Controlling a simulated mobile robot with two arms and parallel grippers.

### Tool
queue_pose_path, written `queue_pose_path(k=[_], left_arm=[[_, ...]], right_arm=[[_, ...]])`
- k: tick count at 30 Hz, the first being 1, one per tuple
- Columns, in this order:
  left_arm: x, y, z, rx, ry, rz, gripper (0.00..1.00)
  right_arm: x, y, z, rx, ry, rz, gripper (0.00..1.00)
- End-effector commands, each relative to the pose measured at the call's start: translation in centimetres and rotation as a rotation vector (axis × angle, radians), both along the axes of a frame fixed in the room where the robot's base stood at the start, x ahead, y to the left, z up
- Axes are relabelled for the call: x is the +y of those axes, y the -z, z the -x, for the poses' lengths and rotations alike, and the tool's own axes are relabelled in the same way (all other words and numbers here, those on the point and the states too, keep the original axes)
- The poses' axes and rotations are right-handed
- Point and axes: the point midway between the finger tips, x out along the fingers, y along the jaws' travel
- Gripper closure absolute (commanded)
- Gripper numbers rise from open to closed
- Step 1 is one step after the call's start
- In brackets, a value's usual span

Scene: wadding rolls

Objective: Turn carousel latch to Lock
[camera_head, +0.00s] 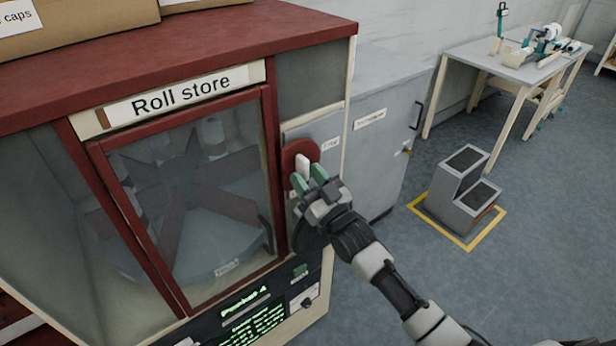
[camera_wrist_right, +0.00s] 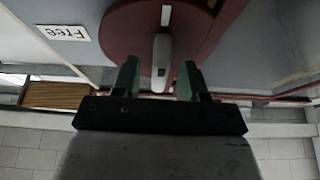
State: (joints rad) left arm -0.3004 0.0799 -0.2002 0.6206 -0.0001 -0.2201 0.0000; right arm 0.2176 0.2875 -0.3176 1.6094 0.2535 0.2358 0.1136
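The carousel latch is a red round plate (camera_head: 289,158) with a white handle (camera_head: 302,166) on the grey panel right of the Roll store door. My right gripper (camera_head: 309,182) is right in front of it. In the right wrist view, the white handle (camera_wrist_right: 161,52) stands in line with the space between the green fingertips (camera_wrist_right: 159,78). The fingers are apart, with a gap on each side of the handle. A label reading "Free" (camera_wrist_right: 63,32) shows upside down beside the red plate. No "Lock" label is readable. My left gripper is not in view.
The Roll store cabinet (camera_head: 200,20) has a glazed door with a star-shaped carousel (camera_head: 185,180) behind it. Below is a green-lit display (camera_head: 255,325). A grey cabinet (camera_head: 380,130) stands to the right, then a grey step (camera_head: 462,190) and a table (camera_head: 510,62). Floor between is clear.

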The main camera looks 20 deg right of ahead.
Motion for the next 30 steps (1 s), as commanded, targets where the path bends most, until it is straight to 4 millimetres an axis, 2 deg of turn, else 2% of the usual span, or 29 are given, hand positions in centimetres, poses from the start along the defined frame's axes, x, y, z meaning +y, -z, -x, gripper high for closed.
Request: queue_pose_path(k=[7,10,22,30], left_arm=[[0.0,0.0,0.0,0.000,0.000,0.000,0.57],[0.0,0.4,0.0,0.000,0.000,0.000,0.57],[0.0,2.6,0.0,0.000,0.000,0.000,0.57],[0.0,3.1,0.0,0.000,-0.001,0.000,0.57]], right_arm=[[-0.1,0.0,0.1,-0.003,0.001,0.002,0.57],[-0.3,0.4,0.7,-0.002,0.001,0.001,0.57],[-2.6,3.5,7.3,0.001,-0.001,0.002,0.57],[-3.3,4.1,9.4,-0.001,0.000,0.001,0.57]])
